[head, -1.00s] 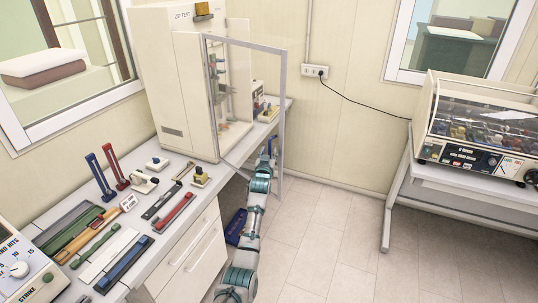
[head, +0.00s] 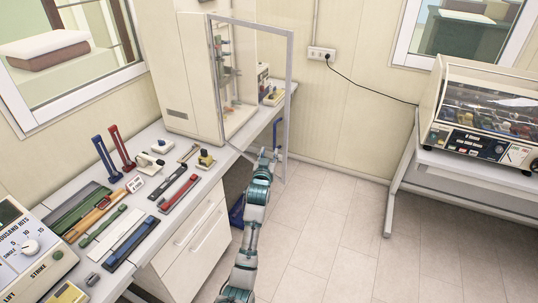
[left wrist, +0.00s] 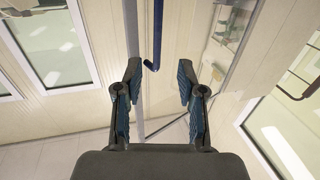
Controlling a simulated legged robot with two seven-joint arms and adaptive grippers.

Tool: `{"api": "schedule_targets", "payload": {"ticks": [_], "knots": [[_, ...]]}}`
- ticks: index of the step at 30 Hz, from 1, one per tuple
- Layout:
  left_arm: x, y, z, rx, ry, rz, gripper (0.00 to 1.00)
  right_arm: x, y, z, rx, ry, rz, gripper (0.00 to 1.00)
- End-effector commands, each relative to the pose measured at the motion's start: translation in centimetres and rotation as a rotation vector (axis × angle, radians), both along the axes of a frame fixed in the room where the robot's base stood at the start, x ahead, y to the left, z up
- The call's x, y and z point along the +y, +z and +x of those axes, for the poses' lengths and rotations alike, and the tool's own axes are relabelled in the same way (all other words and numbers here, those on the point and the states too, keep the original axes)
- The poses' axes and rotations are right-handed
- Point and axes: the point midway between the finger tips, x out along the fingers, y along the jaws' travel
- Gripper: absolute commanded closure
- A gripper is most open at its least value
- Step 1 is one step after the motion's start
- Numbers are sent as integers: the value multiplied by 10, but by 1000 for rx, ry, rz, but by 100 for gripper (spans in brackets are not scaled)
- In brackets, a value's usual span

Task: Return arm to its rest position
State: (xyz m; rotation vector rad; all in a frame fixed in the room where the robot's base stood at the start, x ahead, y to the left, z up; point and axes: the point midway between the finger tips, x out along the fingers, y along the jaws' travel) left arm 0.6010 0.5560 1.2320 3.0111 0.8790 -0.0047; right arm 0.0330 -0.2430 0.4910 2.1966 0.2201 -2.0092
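My left arm (head: 245,255) reaches from the bottom of the head view toward the glass door (head: 262,80) of the tall cream test cabinet. The door stands open. My left gripper (head: 268,154) is beside the lower part of the door frame. In the left wrist view my left gripper (left wrist: 162,88) is open, with nothing between its fingers. A blue bar with a hooked end, the door's handle by its look (left wrist: 157,35), is beyond the fingertips and apart from them. It also shows in the head view (head: 277,133). My right gripper is not in view.
The bench (head: 153,212) on the left holds several tools and a dial meter (head: 28,246). Drawers (head: 195,240) are below it. A clear-fronted machine (head: 490,115) stands on a side table (head: 450,168) at right. The floor (head: 340,225) between is clear.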

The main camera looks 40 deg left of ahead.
Motion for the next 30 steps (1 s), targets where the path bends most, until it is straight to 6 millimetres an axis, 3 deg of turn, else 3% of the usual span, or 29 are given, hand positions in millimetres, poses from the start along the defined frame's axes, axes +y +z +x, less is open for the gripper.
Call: {"api": "schedule_targets", "payload": {"ticks": [14, 17, 20, 23, 26, 30], "knots": [[0, 0, 0, 0, 0, 0, 61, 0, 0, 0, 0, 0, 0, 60], [-3, -13, 4, 21, -10, -3, 61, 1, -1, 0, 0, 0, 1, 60], [-16, -55, 14, 85, -40, -9, 61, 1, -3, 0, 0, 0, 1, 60], [-37, -124, 23, 187, -91, -22, 61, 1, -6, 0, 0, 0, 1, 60], [-64, -206, 23, 307, -148, -37, 61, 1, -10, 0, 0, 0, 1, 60], [-102, -317, 3, 467, -222, -60, 61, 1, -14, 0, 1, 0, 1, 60]]}}
